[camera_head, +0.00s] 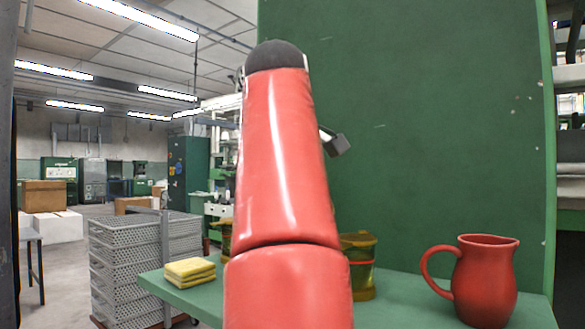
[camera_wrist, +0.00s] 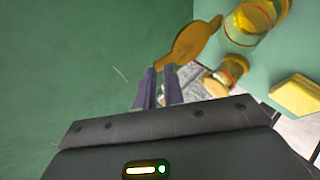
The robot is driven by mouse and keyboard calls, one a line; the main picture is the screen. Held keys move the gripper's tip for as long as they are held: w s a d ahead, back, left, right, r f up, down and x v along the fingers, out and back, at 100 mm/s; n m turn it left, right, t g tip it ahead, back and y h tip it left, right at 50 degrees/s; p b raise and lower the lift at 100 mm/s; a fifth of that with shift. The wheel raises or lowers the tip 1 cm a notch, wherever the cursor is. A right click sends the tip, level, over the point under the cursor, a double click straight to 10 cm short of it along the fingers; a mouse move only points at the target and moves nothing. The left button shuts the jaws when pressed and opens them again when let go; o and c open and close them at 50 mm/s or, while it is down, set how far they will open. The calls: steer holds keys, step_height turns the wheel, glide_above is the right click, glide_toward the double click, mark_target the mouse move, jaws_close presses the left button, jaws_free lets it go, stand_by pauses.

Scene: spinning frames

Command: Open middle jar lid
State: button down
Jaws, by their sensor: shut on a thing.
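My gripper (camera_wrist: 160,70) is shut on an amber jar lid (camera_wrist: 195,41), pinched at one end between the dark fingertips. The lid is clear of the jars, in front of the green panel. In the wrist view, an amber jar with a red band (camera_wrist: 243,35) stands at the upper right, with a smaller-looking amber jar (camera_wrist: 234,67) below it. In the head view, one jar (camera_head: 360,268) shows right of my red arm and part of another (camera_head: 225,240) shows left of it. My arm hides the space between them. The lid is not visible in the head view.
A yellow sponge stack (camera_head: 190,270) lies on the left of the green table (camera_head: 390,310). A red pitcher (camera_head: 486,282) stands at the right. A tall green panel (camera_head: 420,120) rises behind the table. Grey crates (camera_head: 125,265) stand on the floor at the left.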

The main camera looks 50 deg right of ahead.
steer(key=shift+w+d+f, duration=0.1)
steer(key=shift+f, duration=0.6)
steer(key=c, duration=1.6)
jaws_free()
steer(key=shift+d, duration=0.1)
steer(key=shift+c, duration=0.2)
steer(key=shift+r, duration=0.1)
steer(key=shift+r, duration=0.15)
